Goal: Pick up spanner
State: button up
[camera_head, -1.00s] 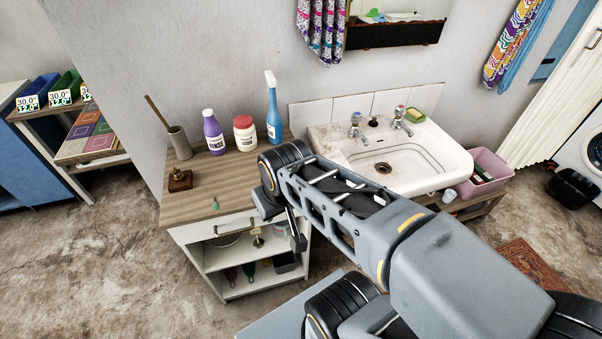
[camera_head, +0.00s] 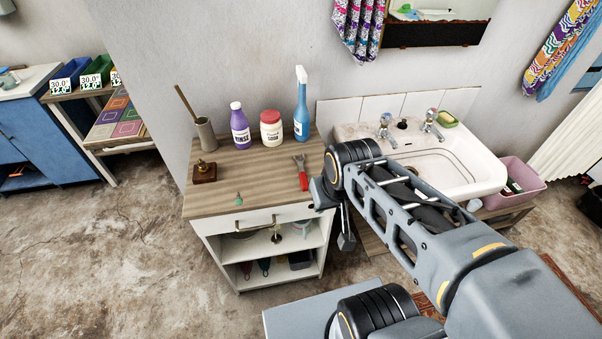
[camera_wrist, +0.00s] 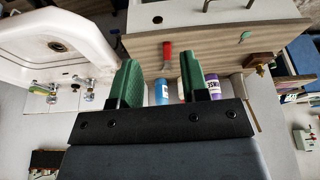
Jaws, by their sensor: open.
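The spanner (camera_head: 301,174), with a red handle and a metal head, lies on the wooden top of the white cabinet (camera_head: 240,166), near its right edge. In the wrist view the red handle (camera_wrist: 167,50) shows beyond my fingertips, roughly between them, with its head end partly unclear. My gripper (camera_wrist: 162,80) is open and empty, its two green finger pads wide apart. It is clear of the spanner. In the head view my arm's end is just right of the cabinet, and the fingers are hard to make out.
A purple bottle (camera_head: 240,127), a red-lidded jar (camera_head: 271,128) and a blue spray bottle (camera_head: 301,108) stand behind the spanner. A brush holder (camera_head: 206,134) and a brown object (camera_head: 204,172) stand to the left. The white sink (camera_head: 470,170) is at the right.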

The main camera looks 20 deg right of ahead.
aim_at(304, 182)
jog(key=k, duration=0.5)
jog(key=u, duration=1.3)
jog(key=i, duration=0.95)
jog(key=z, duration=1.65)
